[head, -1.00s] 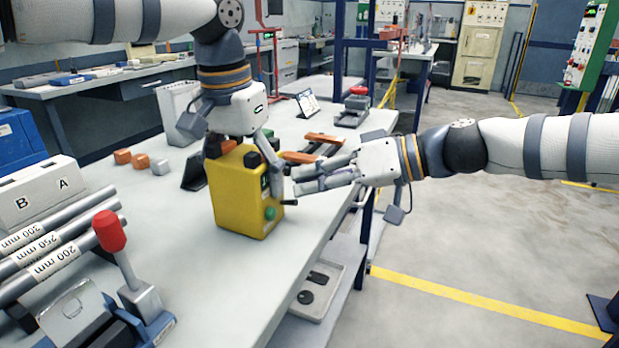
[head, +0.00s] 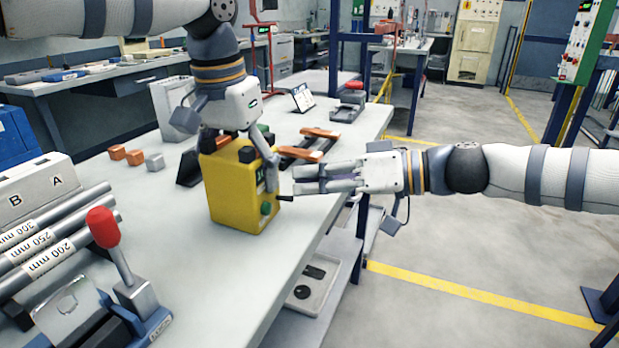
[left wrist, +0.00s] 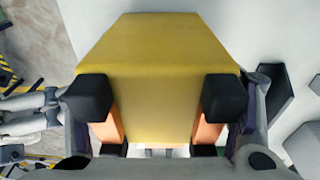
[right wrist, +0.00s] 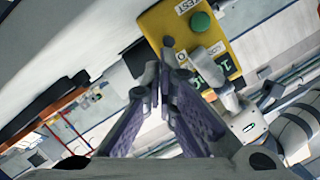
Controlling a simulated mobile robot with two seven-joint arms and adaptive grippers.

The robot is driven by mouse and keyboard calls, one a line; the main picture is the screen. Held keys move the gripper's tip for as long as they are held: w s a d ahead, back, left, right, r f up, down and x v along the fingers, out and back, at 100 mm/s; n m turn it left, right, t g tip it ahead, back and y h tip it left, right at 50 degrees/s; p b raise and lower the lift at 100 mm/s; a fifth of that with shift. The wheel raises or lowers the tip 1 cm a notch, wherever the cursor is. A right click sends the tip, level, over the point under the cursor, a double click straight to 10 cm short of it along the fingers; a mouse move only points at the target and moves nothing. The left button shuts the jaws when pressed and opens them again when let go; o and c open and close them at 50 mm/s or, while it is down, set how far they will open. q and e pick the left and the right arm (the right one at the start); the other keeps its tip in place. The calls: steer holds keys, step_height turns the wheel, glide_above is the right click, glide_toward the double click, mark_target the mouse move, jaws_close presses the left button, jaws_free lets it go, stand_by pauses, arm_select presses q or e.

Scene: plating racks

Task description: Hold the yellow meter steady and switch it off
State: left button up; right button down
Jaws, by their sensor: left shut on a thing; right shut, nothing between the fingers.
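My right gripper (head: 296,181) is shut and empty, pointing left at the meter's face.
A red-handled clamp (head: 130,265) and labelled metal bars (head: 50,240) lie at the table's left front. Small orange and grey blocks (head: 133,157) sit behind the meter. An orange-and-black rack (head: 310,143) and a small tablet (head: 303,98) stand further back. Open floor lies right.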

steer(key=shift+s+d+f, duration=0.1)
steer(key=shift+d+f, duration=0.15)
steer(key=shift+f, duration=0.6)
stand_by(0.3)
stand_by(1.3)
steer(key=r, duration=0.1)
steer(key=w+d+r, duration=0.1)
steer(key=w+r, duration=0.1)
steer(key=shift+d+r, duration=0.25)
steer(key=shift+r, duration=0.15)
steer(key=f+v, duration=0.2)
steer(key=v, duration=0.7)
steer(key=shift+s+d+r, duration=0.2)
steer(key=shift+d+r, duration=0.15)
steer(key=shift+r, duration=0.05)
